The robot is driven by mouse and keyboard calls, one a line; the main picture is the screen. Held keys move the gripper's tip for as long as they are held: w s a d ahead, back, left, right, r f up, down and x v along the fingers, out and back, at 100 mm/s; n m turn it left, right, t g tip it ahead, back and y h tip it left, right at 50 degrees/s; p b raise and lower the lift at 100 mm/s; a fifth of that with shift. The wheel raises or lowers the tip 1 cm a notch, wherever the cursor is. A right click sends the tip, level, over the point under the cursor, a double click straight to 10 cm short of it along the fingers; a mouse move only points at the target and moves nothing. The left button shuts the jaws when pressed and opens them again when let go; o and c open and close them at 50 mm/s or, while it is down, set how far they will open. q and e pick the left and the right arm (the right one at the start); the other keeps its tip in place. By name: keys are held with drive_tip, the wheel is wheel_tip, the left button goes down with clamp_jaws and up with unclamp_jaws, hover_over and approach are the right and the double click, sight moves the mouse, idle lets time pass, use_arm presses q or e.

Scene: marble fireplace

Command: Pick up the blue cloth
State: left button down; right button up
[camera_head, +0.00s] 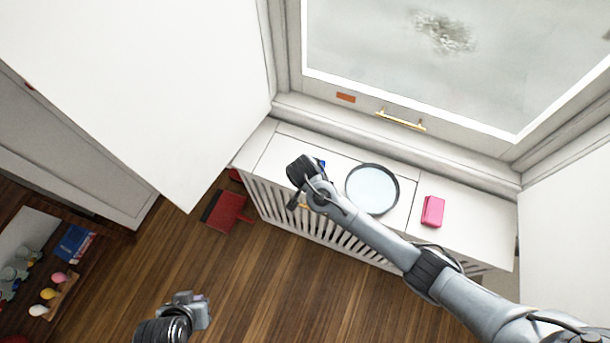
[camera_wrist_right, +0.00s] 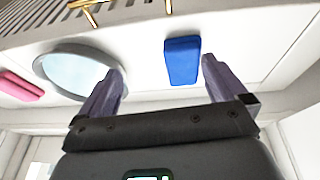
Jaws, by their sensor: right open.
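The blue cloth (camera_wrist_right: 182,60) is a flat, rounded blue block on the white cabinet top in the right wrist view, beyond and between my fingertips, nearer the right finger. In the head view only a small blue piece of the cloth (camera_head: 322,164) shows beside my right gripper (camera_head: 303,172), which covers the rest. My right gripper is open and empty above the cabinet; its two fingers (camera_wrist_right: 162,70) are spread apart in the wrist view. My left gripper (camera_head: 198,308) is low in the head view over the wooden floor, away from the cloth; its jaws are unclear.
A round, dark-rimmed mirror or plate (camera_head: 372,189) and a pink block (camera_head: 432,211) lie on the white slatted cabinet (camera_head: 475,228). A window with a gold handle (camera_head: 400,121) is behind. A red item (camera_head: 226,211) lies on the floor. A white panel (camera_head: 130,80) stands left.

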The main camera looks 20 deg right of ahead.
drive_tip(key=w, duration=0.1)
drive_tip(key=w+r+t+b, duration=0.1)
drive_tip(key=w, duration=0.1)
drive_tip(key=shift+w+d+r, duration=0.15)
drive_tip(key=shift+r, duration=0.05)
drive_tip(key=shift+w+d+b, duration=0.15)
drive_tip(key=shift+w+b, duration=0.15)
drive_tip(key=shift+b, duration=0.05)
drive_tip(key=shift+w+b+x, duration=0.15)
drive_tip(key=shift+b+x, duration=0.1)
drive_tip(key=shift+x, duration=0.9)
drive_tip(key=shift+w+b+x, duration=0.15)
drive_tip(key=shift+b+x, duration=0.1)
drive_tip(key=shift+x, duration=0.95)
drive_tip(key=x, duration=0.1)
drive_tip(key=b+x, duration=0.1)
drive_tip(key=x, duration=0.2)
drive_tip(key=shift+w+f, duration=0.1)
drive_tip(key=shift+w, duration=0.2)
use_arm(q)
drive_tip(key=f, duration=0.5)
drive_tip(key=shift+s+d+f, duration=0.15)
drive_tip(key=shift+s+f, duration=0.1)
drive_tip(key=shift+s, duration=0.05)
use_arm(e)
drive_tip(key=shift+w+f, duration=0.1)
drive_tip(key=shift+f, duration=0.2)
